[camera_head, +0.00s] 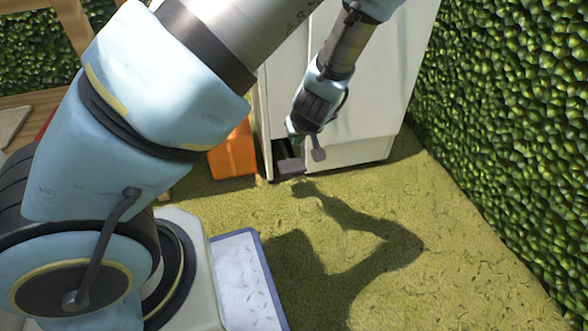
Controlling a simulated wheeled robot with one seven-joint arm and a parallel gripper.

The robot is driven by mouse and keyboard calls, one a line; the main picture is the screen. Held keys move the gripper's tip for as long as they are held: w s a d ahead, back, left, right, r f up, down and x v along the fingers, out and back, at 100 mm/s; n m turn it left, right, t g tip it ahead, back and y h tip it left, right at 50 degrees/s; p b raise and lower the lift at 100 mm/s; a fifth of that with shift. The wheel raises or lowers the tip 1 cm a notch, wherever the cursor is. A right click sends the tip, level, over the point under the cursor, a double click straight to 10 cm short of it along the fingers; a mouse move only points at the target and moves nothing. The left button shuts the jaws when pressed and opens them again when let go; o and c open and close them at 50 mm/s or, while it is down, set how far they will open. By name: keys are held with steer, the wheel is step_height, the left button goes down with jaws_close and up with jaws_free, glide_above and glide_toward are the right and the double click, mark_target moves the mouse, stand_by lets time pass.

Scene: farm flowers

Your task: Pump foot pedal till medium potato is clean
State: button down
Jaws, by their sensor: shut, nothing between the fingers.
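A dark grey foot pedal (291,166) sticks out low at the front of a white cabinet (372,75), close above the grass. My gripper (297,138) points down just above the pedal. It is shut with nothing held. Its tips are small and partly hidden here, so I cannot tell whether they touch the pedal. No potato is in view.
An orange object (233,152) stands on the grass left of the pedal, partly behind my arm. A leafy green hedge (510,110) runs along the right side. The grass (440,240) in front of the cabinet is clear apart from my arm's shadow. Wooden boards show at the upper left.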

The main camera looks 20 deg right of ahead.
steer(key=shift+d+f, duration=0.1)
steer(key=shift+f, duration=0.05)
steer(key=b, duration=0.6)
glide_above(292, 163)
steer(key=s, duration=0.2)
step_height(292, 163, down, 9)
steer(key=shift+w+r, duration=0.15)
steer(key=shift+s+f+b, duration=0.25)
steer(key=shift+f+b, duration=0.3)
steer(key=shift+f, duration=0.6)
steer(key=shift+s+f+b, duration=0.15)
steer(key=shift+f+b, duration=0.25)
steer(key=shift+f, duration=0.2)
